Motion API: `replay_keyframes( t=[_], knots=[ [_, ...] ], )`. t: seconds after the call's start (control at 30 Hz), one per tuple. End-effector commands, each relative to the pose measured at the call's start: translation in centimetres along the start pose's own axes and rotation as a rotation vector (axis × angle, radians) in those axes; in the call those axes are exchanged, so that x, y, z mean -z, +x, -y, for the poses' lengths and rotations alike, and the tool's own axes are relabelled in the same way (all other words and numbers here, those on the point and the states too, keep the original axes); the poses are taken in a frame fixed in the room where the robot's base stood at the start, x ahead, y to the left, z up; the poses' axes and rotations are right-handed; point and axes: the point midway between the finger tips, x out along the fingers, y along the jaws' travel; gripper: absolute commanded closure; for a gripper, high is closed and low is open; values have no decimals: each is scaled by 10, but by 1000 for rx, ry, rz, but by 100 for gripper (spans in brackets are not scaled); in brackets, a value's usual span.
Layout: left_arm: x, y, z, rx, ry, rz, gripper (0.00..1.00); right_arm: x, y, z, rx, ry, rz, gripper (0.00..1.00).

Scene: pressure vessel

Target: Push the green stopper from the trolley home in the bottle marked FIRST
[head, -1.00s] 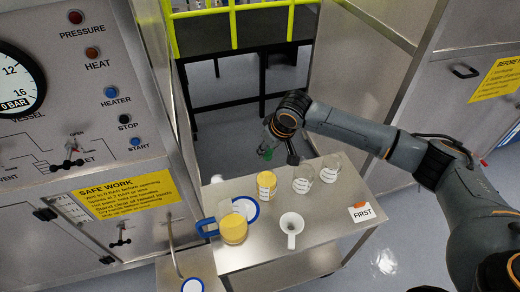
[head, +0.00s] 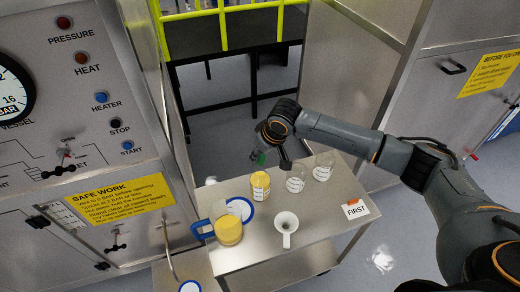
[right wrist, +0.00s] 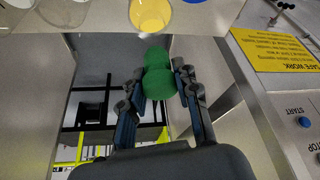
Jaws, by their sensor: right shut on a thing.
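The green stopper (head: 260,158) is held in my right gripper (head: 260,155), just beyond the trolley's far edge. In the right wrist view the stopper (right wrist: 157,82) sits between the two fingers (right wrist: 158,85). On the trolley (head: 262,255) stand a bottle with yellow contents (head: 260,187) and two clear bottles, one in the middle (head: 296,179) and one at the right (head: 323,168). The yellow bottle (right wrist: 152,14) also shows beyond the stopper in the wrist view. A FIRST sign (head: 355,208) stands at the trolley's right end. Which bottle it marks is unclear. My left gripper is out of view.
A blue-handled jug of yellow contents (head: 229,231), a blue-rimmed white disc (head: 241,208) and a white funnel (head: 286,225) occupy the trolley's front part. The control panel (head: 90,120) rises at the left. A steel cabinet (head: 450,110) stands at the right.

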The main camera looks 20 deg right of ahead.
Motion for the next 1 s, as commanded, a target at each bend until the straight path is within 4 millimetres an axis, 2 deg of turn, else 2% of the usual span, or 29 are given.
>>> replay_keyframes(
  t=[0.1, 0.33, 1.0],
  knots=[
    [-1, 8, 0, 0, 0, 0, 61, -6, 14, 0, 1, 0, 0, 96],
    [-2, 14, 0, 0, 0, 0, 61, -12, 29, 1, 1, 0, 0, 96],
    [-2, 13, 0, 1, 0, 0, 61, -12, 30, 0, 1, 0, -1, 96]
  ],
)
